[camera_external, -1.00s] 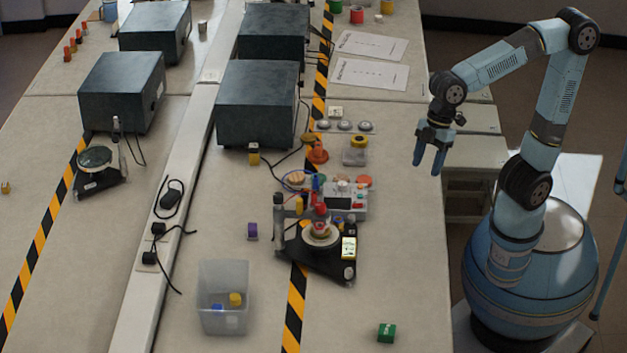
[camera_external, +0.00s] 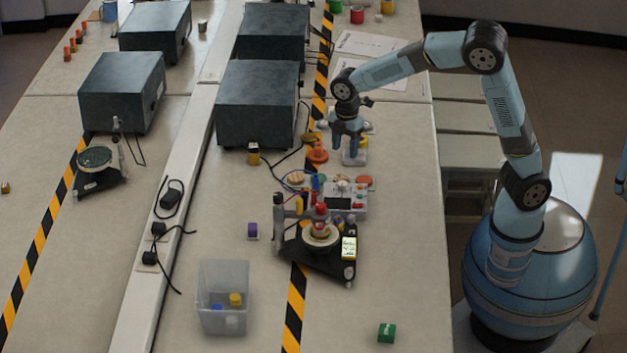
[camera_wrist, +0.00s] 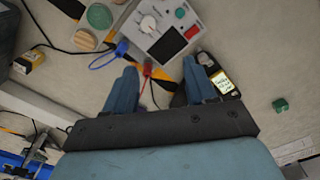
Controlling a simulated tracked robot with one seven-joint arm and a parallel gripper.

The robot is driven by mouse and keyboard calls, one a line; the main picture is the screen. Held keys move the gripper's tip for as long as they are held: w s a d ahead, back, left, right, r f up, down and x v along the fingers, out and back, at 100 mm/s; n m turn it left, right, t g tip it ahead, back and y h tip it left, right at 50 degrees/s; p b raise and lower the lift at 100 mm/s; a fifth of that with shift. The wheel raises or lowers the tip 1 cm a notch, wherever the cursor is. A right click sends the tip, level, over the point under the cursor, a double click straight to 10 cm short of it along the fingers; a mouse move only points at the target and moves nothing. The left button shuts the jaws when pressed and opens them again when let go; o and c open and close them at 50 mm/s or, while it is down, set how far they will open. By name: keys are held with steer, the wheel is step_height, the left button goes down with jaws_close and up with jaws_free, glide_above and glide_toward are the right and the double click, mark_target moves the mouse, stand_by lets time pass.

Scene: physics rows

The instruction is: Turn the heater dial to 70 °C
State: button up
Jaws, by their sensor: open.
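The heater control box (camera_external: 346,202) is grey-white with a dark display and red buttons, and stands on the right bench. It also shows at the top of the wrist view (camera_wrist: 165,35). Its white dial (camera_wrist: 148,24) is on the top face, left of the display; its setting is too small to read. My gripper (camera_external: 348,153) is open and empty, above the bench behind the box in the external view. In the wrist view its two fingers (camera_wrist: 160,72) point toward the box, with the dial beyond them and apart from them.
A black stand with a round plate (camera_external: 318,238) and a lit yellow meter (camera_external: 349,247) is in front of the box. Red and blue leads, an orange cone-like piece (camera_external: 317,153) and coloured discs crowd around it. A clear bin (camera_external: 222,300) stands front left.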

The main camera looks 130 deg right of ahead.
mark_target(342, 183)
steer(key=f, duration=0.5)
steer(key=d+f, duration=0.1)
steer(key=f, duration=0.4)
steer(key=s+d+f, duration=0.1)
steer(key=f, duration=0.4)
steer(key=shift+s+d, duration=0.1)
steer(key=shift+d, duration=0.05)
jaws_close()
